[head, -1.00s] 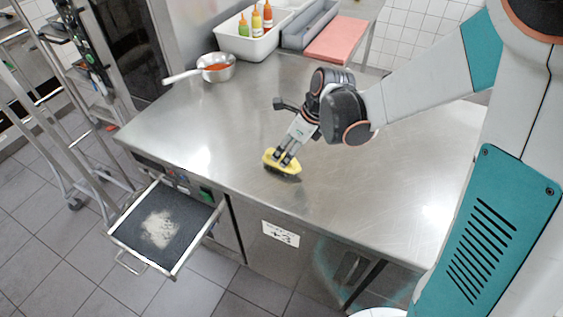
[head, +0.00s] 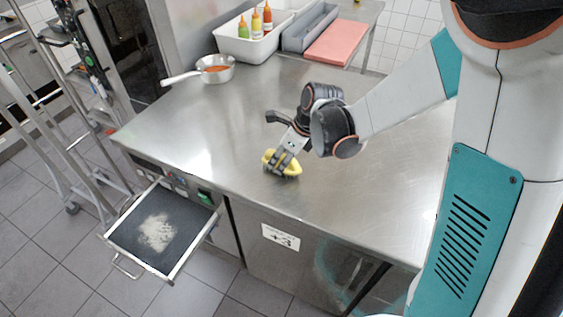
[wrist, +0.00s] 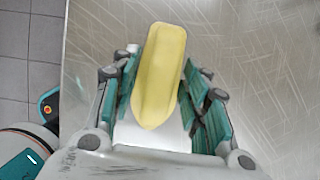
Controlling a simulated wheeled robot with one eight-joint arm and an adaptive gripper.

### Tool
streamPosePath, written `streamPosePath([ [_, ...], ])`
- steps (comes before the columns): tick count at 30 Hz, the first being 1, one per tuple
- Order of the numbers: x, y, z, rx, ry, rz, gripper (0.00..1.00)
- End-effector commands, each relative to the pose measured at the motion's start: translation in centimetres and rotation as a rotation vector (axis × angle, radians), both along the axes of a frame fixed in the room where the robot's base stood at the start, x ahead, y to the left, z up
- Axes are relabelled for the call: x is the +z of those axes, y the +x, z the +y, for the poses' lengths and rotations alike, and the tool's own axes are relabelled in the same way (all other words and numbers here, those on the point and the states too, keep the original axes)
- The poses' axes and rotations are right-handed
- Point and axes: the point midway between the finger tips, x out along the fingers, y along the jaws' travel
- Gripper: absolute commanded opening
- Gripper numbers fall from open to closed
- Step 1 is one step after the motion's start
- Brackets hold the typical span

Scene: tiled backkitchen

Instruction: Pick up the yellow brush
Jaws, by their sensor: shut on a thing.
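The yellow brush (head: 292,170) is at the front part of the steel worktop in the head view. My gripper (head: 281,164) is over it with its fingers on both sides of its body. In the wrist view the brush (wrist: 160,75) lies lengthwise between the two teal-padded fingers of my gripper (wrist: 160,95), its pointed end towards the camera. The fingers are shut on it. The brush's underside is hidden, and I cannot tell whether it touches the worktop.
The steel worktop (head: 200,130) is clear around the brush. A saucepan (head: 216,75) with red contents, a white bin (head: 250,48) with sauce bottles, a grey tray (head: 308,30) and a pink board (head: 337,42) stand at the back. An open drawer (head: 185,255) juts out at front left.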

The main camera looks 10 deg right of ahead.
Motion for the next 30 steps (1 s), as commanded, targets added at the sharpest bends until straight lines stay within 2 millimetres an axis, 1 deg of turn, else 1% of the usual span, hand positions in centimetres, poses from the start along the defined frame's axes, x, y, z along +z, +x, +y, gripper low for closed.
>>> streamPosePath([
  [5, 0.1, 0.0, 0.0, 0.0, 0.0, 0.0, 0.15],
  [8, 0.6, 0.0, 0.0, 0.0, 0.0, 0.0, 0.15],
  [11, 1.5, 0.0, 0.0, 0.0, 0.0, 0.0, 0.15],
  [14, 3.0, 0.0, 0.0, 0.0, 0.0, 0.0, 0.15],
  [17, 5.0, 0.0, 0.0, 0.0, 0.0, 0.0, 0.15],
  [24, 11.1, 0.0, 0.0, 0.0, 0.0, 0.0, 0.15],
  [30, 15.5, 0.0, 0.0, 0.0, -0.001, 0.001, 0.15],
])
